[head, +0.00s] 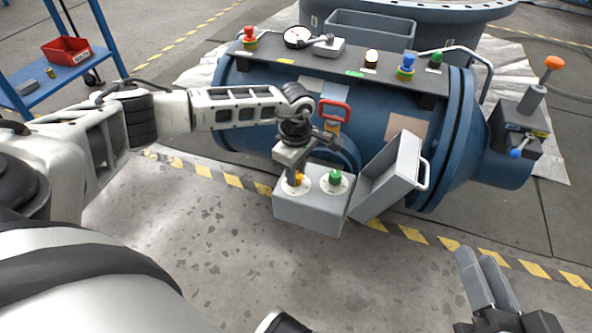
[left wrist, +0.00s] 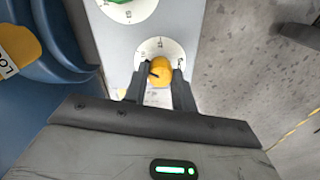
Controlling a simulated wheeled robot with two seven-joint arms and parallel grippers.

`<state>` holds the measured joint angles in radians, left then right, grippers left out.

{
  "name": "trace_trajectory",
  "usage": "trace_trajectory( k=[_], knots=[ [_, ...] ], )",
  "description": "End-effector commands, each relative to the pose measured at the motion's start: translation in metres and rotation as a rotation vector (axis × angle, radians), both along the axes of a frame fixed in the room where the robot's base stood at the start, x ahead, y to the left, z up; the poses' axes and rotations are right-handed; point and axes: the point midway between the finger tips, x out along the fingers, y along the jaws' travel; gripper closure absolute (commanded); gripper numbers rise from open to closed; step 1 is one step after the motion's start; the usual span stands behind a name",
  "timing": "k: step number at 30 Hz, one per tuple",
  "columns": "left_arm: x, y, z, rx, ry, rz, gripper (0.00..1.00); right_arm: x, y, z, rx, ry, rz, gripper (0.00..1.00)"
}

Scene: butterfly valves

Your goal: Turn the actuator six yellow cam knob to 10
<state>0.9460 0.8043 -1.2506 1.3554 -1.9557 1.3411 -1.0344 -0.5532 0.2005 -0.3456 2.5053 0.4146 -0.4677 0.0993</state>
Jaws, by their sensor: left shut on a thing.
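The yellow cam knob (head: 299,178) sits on a round white dial on top of a grey actuator box (head: 308,213). My left gripper (head: 293,181) reaches down from above and is shut on the knob. In the left wrist view the yellow knob (left wrist: 160,73) lies between the two dark fingertips, with a dark mark on its left side. The dial (left wrist: 150,48) has small printed figures, too small to read surely. A green knob (head: 336,177) stands on a second dial to the right. My right gripper (head: 484,266) is empty at the lower right, its fingers close together.
The box's grey lid (head: 392,178) hangs open to the right. Behind is a blue pipe body (head: 255,100) with a red handle (head: 335,108) near my left wrist. A blue cart (head: 60,65) stands at the far left. The floor in front is clear.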

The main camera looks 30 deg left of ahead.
Motion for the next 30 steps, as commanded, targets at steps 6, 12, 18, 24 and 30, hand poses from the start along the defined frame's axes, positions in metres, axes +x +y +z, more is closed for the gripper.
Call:
trace_trajectory(
  k=[6, 12, 18, 24, 30],
  knots=[
    [0.0006, -0.0001, 0.001, -0.001, -0.002, -0.033, 0.96, 0.0001, 0.0001, 0.0001, 0.001, 0.0, 0.001, 0.68],
    [0.0006, -0.0001, 0.0011, -0.001, -0.002, -0.038, 0.96, 0.0001, 0.0, 0.0001, 0.002, -0.001, 0.0, 0.68],
    [0.0006, -0.0002, 0.0011, -0.002, -0.002, -0.036, 0.71, 0.0003, 0.0, -0.0001, 0.001, 0.0, -0.001, 0.68],
    [0.0004, -0.0001, 0.0007, -0.001, -0.001, -0.036, 0.52, 0.0004, -0.0001, -0.0004, 0.0, 0.0, 0.0, 0.68],
    [0.0003, 0.0, 0.0032, -0.001, -0.001, -0.036, 0.52, 0.0006, -0.0002, 0.0005, -0.001, 0.0, -0.002, 0.68]
  ],
)
